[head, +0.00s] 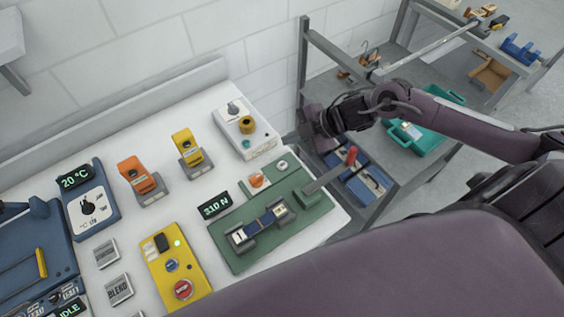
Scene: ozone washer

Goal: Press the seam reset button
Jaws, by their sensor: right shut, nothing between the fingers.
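No label in the head view that I can read says seam reset. A yellow control box (195,268) on the bench's front part carries a small blue round button (172,265), a larger red round button (183,289), a black part and a lit green lamp (178,243). My right gripper (312,130) is beyond the bench's right end, near the grey rack. It is shut and empty, well apart from the yellow box. My left gripper is out of view.
A green fixture (226,234) with a red-tipped lever (351,156) lies between the yellow box and my right gripper. A teal tray (430,142) sits on the rack.

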